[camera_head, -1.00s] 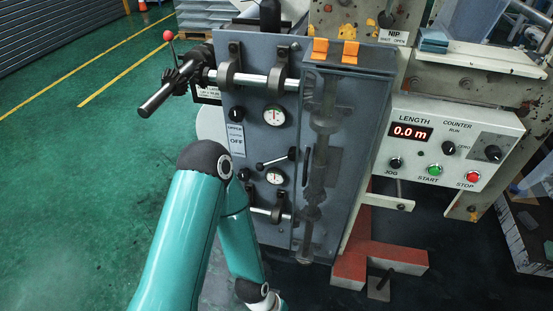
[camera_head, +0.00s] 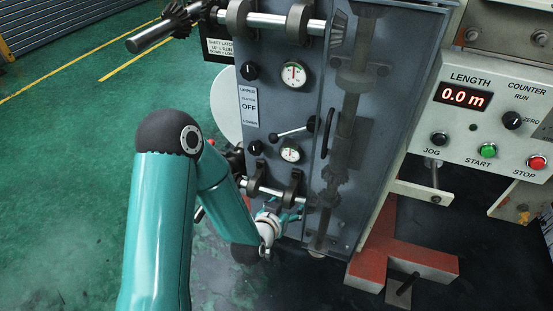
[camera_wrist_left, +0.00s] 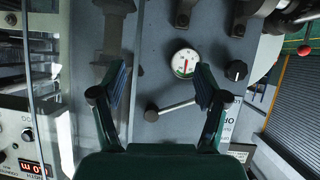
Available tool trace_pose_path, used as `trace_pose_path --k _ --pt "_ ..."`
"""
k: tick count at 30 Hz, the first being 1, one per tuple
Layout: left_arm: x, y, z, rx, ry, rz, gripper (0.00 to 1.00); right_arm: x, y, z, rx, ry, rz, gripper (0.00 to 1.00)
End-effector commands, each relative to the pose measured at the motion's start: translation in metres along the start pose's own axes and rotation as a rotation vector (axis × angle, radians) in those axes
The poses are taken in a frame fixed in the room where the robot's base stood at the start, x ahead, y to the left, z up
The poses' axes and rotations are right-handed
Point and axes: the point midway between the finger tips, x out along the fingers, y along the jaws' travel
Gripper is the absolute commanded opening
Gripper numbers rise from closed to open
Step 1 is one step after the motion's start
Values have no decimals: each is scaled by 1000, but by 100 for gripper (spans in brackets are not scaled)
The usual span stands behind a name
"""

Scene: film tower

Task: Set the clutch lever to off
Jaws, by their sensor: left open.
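The clutch lever (camera_head: 292,131) is a thin metal rod on the grey machine front, right of the OFF label (camera_head: 249,107). It slants, with its right end, a dark round piece, higher in the head view. It also shows in the left wrist view (camera_wrist_left: 176,107), its far end partly behind a finger. My left gripper (camera_head: 288,212) is below the lever, near the lower shaft. In the left wrist view my gripper (camera_wrist_left: 160,76) is open and empty, its fingers apart on either side of the lever's line of sight. My right gripper is out of view.
Gauges (camera_head: 293,75) (camera_head: 290,151) and dark knobs (camera_head: 250,71) sit close to the lever. Shafts (camera_head: 268,20) (camera_head: 268,190) stick out above and below. A clear guard (camera_head: 350,110) stands at right, beside a control box (camera_head: 470,120). The floor at left is open.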

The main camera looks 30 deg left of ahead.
Motion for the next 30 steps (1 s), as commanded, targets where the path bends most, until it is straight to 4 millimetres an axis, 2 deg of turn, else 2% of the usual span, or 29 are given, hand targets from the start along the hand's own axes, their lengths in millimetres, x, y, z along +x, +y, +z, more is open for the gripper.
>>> trace_pose_path --k 1,3,8,12,17,30 --pt "12 -17 -2 19 106 -45 74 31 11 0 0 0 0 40" --pt "11 -35 -25 46 236 -104 74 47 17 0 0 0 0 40" --pt "-1 -61 -60 90 427 -204 74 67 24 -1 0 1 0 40" --pt "-5 -69 -75 104 488 -239 74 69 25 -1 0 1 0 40" --pt "7 -72 -86 106 494 -241 74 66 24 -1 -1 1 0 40" --pt "85 -90 -128 105 492 -239 74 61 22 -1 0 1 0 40"
